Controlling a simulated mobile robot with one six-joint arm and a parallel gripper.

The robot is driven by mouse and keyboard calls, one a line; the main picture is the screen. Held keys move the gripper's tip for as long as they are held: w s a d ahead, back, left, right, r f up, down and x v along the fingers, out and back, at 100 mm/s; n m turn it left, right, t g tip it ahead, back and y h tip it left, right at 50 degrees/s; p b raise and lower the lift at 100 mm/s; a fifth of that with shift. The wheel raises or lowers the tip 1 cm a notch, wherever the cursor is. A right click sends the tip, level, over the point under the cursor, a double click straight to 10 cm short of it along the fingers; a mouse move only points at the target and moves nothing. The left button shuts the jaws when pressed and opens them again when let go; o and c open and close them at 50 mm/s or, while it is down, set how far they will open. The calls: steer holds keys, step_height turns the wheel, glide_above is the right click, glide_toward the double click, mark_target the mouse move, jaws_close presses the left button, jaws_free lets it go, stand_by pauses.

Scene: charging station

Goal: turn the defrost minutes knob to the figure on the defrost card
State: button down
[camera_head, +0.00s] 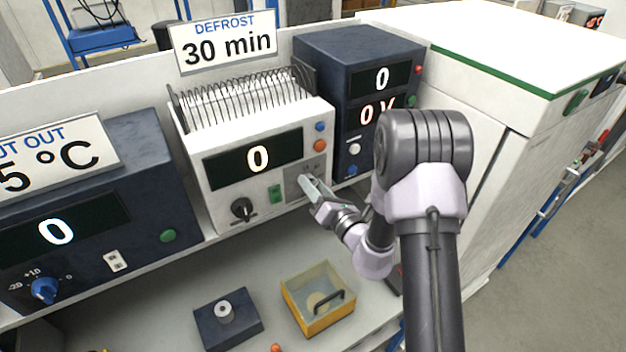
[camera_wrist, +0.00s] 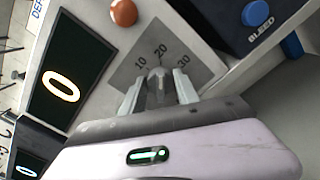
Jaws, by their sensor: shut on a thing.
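The defrost card (camera_head: 225,42) reads "DEFROST 30 min" and stands on top of the white unit (camera_head: 218,190). The unit's display (camera_head: 256,159) shows 0. My gripper (camera_head: 308,186) reaches the dial plate at the unit's lower right. In the wrist view my gripper (camera_wrist: 159,92) is shut on a grey knob (camera_wrist: 158,82), one finger on each side. The dial plate (camera_wrist: 140,62) shows the figures 10, 20 and 30 around the knob. The knob's pointer is hard to make out; its tip seems to point up, towards between 10 and 20.
A black knob (camera_head: 242,208) and a green switch (camera_head: 274,194) sit left of the dial plate. A dark unit (camera_head: 345,60) stands close on the right. An orange button (camera_wrist: 124,12) is near the dial. A yellow box (camera_head: 318,302) and a dark block (camera_head: 228,322) lie on the bench below.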

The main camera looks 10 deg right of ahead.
steer(key=m+p, duration=0.3)
steer(key=m, duration=0.2)
steer(key=shift+m, duration=0.3)
steer(key=shift+f+m+p, duration=0.15)
steer(key=shift+m+p, duration=1.35)
steer(key=shift+m, duration=0.6)
steer(key=c, duration=0.9)
jaws_free()
steer(key=b+v, duration=0.3)
steer(key=v, duration=1.4)
steer(key=shift+s, duration=0.15)
